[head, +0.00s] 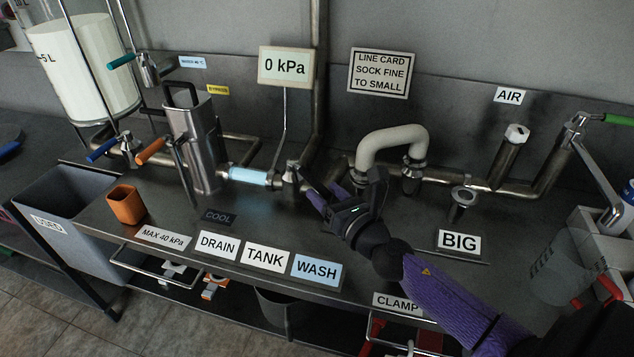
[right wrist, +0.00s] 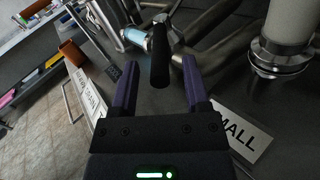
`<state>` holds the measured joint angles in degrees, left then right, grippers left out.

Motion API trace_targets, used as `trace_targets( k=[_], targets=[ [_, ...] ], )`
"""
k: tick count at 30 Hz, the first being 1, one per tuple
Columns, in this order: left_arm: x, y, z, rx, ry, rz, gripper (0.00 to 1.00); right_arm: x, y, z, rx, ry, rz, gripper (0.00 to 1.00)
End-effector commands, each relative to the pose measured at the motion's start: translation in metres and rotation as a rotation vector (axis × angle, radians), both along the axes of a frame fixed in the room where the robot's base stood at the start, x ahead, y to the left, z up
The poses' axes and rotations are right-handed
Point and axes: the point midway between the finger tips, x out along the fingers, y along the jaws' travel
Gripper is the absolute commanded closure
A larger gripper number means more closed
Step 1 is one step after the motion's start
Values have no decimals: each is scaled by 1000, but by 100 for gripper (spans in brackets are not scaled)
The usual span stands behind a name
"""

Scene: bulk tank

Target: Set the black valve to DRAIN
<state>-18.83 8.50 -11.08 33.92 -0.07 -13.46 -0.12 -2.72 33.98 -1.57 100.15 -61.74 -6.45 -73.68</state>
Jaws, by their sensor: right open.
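The valve (head: 291,176) sits on the pipe at the right end of a light-blue sleeve. In the right wrist view its black handle (right wrist: 159,62) points toward me. My right gripper (head: 326,197) is open beside the valve. In the right wrist view its purple fingers (right wrist: 159,75) stand on either side of the handle, with a gap on each side. In the head view the handle is hard to make out near the fingers. The DRAIN (head: 218,245), TANK (head: 265,258) and WASH (head: 317,269) signs stand at the bench's front edge. My left gripper is not in view.
An orange cup (head: 126,205) stands at the front left. The gauge (head: 285,66) reads 0 kPa.

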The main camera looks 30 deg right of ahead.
Motion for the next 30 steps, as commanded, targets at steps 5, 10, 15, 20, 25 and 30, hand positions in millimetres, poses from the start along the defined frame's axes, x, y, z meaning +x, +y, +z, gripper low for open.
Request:
trace_targets(
  k=[5,10,15,20,25,30],
  targets=[
    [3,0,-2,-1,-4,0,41,22,0,-1,-1,0,0,40],
    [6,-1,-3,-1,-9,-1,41,26,0,0,0,1,-1,40],
    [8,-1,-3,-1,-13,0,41,26,0,0,0,1,-1,42],
    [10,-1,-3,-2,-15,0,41,26,0,0,0,1,-1,76],
    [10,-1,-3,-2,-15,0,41,26,0,0,0,0,-1,100],
    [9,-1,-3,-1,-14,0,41,26,0,0,0,0,-1,100]
  ],
)
